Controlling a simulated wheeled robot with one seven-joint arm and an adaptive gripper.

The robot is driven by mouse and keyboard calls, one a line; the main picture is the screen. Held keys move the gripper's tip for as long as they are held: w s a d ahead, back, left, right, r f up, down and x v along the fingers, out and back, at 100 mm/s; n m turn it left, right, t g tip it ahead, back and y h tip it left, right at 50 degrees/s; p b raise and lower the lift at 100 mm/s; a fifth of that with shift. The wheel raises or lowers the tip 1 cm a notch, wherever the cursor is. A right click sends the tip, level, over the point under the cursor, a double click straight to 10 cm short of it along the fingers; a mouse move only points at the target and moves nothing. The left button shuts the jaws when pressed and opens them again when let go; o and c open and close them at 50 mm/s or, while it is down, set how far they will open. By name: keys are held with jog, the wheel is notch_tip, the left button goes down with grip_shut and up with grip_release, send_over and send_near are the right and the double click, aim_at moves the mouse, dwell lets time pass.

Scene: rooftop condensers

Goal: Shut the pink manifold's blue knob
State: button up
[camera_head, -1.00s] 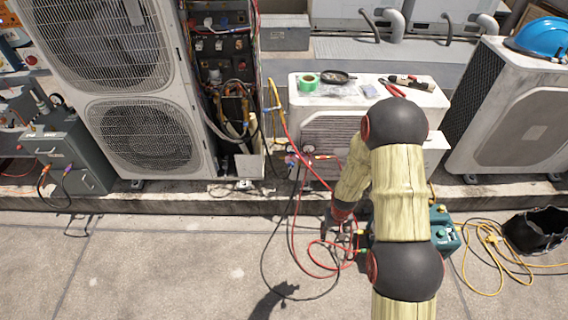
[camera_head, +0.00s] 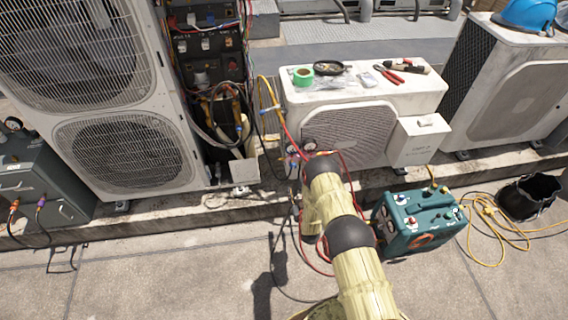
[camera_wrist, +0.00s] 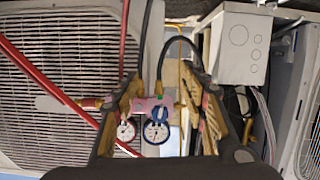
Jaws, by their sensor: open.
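The pink manifold (camera_wrist: 147,103) shows in the wrist view between my fingers, with two round gauges (camera_wrist: 126,131) below its body. The knob's exact turn is too small to tell. My gripper (camera_wrist: 161,98) is open, one finger on each side of the manifold body. I cannot tell whether either finger touches it. In the head view my arm hides the gripper and most of the manifold.
A small condenser (camera_head: 350,135) with tools and green tape on top stands behind the manifold. A tall condenser with an open wiring bay (camera_head: 215,90) is at left. A teal machine (camera_head: 418,222) and yellow cord (camera_head: 490,215) lie right. Red and black hoses hang near my arm.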

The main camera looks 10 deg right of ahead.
aim_at(293, 167)
notch_tip(293, 167, up, 8)
jog(key=w+t, duration=0.2)
jog(key=t, duration=0.1)
jog(key=w+b, duration=0.1)
jog(key=w, duration=0.2)
jog(key=w+b, duration=0.2)
jog(key=w, duration=0.2)
jog(key=shift+w+a+f, duration=0.1)
jog(key=shift+w+a, duration=0.1)
jog(key=shift+w, duration=0.1)
jog(key=shift+c, duration=1.1)
grip_shut()
